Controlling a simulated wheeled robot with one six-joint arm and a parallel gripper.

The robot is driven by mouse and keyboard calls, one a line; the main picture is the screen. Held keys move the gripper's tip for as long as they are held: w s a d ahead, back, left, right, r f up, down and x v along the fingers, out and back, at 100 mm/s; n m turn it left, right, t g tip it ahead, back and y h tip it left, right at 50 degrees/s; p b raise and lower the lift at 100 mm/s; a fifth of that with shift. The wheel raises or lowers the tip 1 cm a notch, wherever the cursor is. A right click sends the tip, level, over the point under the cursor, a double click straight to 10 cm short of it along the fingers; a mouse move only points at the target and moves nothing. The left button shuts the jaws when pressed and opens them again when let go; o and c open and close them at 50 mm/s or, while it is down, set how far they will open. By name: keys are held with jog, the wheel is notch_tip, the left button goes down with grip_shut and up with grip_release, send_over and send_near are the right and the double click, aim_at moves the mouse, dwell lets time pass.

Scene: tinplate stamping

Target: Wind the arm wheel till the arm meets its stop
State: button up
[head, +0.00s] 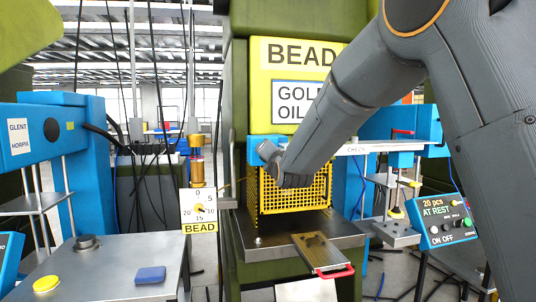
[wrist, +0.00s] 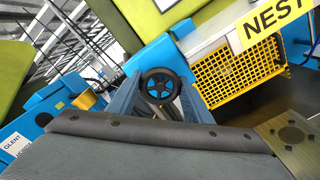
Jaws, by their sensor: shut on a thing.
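In the head view my wrist reaches the blue block (head: 254,146) at the left end of the pale arm (head: 370,147), which is marked CHECK. The wheel is hidden there behind my wrist. I cannot make out the stop in either view.
A yellow mesh guard (head: 318,196) stands just under my wrist; it also shows in the wrist view (wrist: 237,75). A BEAD dial (head: 199,206) hangs to the left. A control box (head: 446,221) reading AT REST is at right. A red-handled plate (head: 318,252) lies in front.

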jog(key=shift+f+n, duration=0.1)
jog(key=shift+n, duration=0.4)
jog(key=o, duration=1.1)
jog(key=shift+d, duration=0.1)
jog(key=shift+c, duration=0.2)
jog(key=b+v, duration=0.1)
jog(key=v, duration=0.6)
jog(key=shift+s, duration=0.4)
jog(key=shift+d, duration=0.1)
